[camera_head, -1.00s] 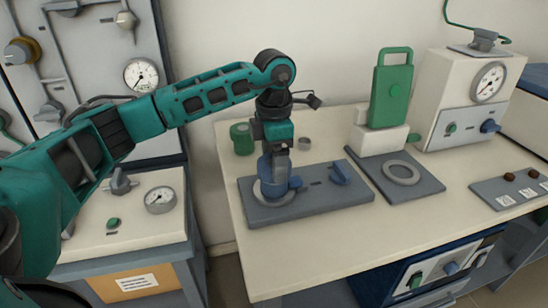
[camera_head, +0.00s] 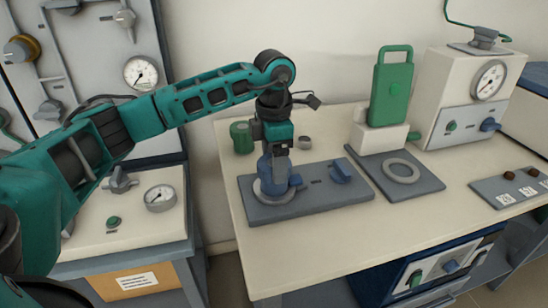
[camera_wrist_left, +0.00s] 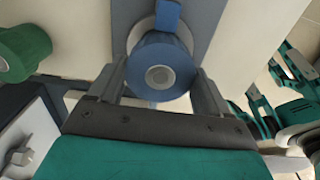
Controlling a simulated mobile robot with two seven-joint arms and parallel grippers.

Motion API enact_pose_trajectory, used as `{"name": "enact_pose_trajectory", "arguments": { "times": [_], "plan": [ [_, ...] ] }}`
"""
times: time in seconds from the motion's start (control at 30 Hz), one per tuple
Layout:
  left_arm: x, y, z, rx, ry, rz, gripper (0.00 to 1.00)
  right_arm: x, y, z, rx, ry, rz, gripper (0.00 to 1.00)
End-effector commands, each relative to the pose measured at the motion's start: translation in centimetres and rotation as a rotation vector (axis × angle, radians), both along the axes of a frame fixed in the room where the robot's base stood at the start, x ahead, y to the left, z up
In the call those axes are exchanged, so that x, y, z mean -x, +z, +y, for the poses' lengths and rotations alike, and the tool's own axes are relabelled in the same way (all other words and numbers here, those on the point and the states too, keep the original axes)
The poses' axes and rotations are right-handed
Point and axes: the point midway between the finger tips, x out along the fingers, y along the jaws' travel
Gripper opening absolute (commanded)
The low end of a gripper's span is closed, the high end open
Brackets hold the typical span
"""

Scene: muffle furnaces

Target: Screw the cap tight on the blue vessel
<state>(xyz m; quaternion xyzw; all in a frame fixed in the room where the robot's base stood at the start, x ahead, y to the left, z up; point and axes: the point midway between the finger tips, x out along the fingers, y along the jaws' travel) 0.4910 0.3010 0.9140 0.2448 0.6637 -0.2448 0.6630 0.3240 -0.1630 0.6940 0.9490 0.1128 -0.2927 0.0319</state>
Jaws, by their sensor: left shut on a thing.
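The blue vessel (camera_head: 277,191) stands upright in a round grey seat on the grey plate (camera_head: 330,200) on the bench. My left gripper (camera_head: 273,165) points straight down over it, its fingers shut around the blue cap at the top. In the left wrist view the round blue cap (camera_wrist_left: 150,52), with a grey disc in its middle, sits between the two finger pads. The line between cap and vessel is mostly hidden by the fingers.
A plate with a grey ring (camera_head: 402,171) lies to the right. The front bench strip is clear.

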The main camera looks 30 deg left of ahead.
Motion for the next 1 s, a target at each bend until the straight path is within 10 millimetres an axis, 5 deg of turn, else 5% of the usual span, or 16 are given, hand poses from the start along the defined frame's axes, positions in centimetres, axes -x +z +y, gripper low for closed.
{"name": "enact_pose_trajectory", "arguments": {
  "times": [0.1,0.13,0.33,0.67,1.0],
  "plan": [
    [0.0,0.1,0.0,0.001,0.000,-0.002,0.39,0.0,0.1,0.1,-0.004,-0.003,0.000,0.55],
    [0.0,0.1,0.0,0.001,0.000,-0.002,0.81,0.0,0.1,0.1,-0.004,-0.003,0.000,0.55],
    [0.0,0.1,0.0,0.000,0.000,-0.001,1.00,0.0,0.1,0.1,-0.006,-0.004,-0.001,0.55],
    [0.0,0.0,0.0,0.000,0.000,0.000,1.00,0.0,0.0,0.1,-0.006,-0.002,0.006,0.55],
    [-0.1,6.9,-0.1,0.002,-0.001,-0.007,1.00,-0.1,1.2,0.1,0.000,0.006,-0.004,0.55]
  ]
}}
